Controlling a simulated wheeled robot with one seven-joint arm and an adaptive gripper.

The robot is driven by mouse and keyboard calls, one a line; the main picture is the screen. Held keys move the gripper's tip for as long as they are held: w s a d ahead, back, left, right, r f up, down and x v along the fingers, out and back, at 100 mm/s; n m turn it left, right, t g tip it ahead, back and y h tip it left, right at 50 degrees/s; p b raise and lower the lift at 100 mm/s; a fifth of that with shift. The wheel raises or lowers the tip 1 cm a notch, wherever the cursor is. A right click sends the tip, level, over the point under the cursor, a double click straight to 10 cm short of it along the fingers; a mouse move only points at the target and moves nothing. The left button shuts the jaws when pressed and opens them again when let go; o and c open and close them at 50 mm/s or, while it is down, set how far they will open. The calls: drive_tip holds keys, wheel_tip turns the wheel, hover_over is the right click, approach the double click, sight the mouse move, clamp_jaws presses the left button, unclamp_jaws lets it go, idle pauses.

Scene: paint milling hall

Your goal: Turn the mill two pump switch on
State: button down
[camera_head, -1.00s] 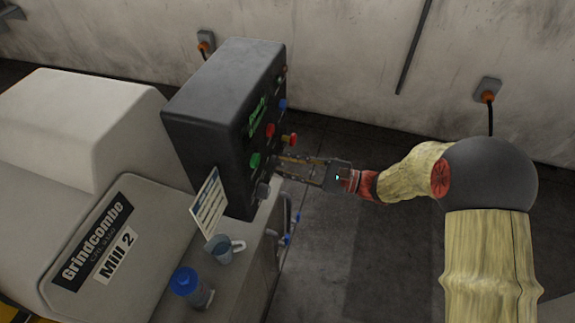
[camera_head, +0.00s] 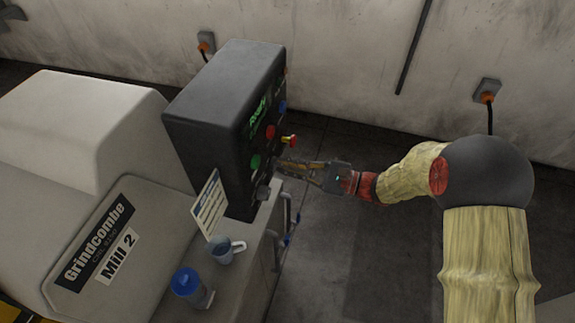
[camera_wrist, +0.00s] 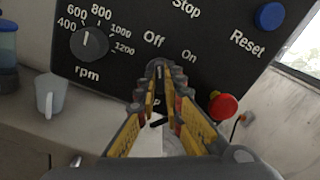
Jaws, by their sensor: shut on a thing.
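The black control panel (camera_head: 222,105) of Mill 2 stands on the machine's ledge, and its face also fills the top of the wrist view (camera_wrist: 205,45). My gripper (camera_head: 283,164) reaches the panel face from the right. In the wrist view my gripper (camera_wrist: 160,82) is shut on the pump switch (camera_wrist: 158,66), a small dark knob below and between the "Off" and "On" labels. The fingers hide most of the knob, so I cannot tell which way it points.
A speed dial (camera_wrist: 89,43) is left of the switch. A red mushroom button (camera_wrist: 223,106) sits close to the right finger, and a blue Reset button (camera_wrist: 270,16) is above right. A cup (camera_head: 225,250) and a blue-lidded container (camera_head: 187,283) stand on the ledge.

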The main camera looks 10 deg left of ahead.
drive_tip(key=m+p, duration=1.1)
drive_tip(key=p, duration=0.1)
drive_tip(key=shift+m, duration=0.3)
idle(0.4)
drive_tip(key=c, duration=1.9)
unclamp_jaws()
drive_tip(key=shift+d, duration=0.1)
drive_tip(key=d, duration=0.8)
drive_tip(key=s+d, duration=0.1)
drive_tip(key=d, duration=0.2)
drive_tip(key=shift+d, duration=0.4)
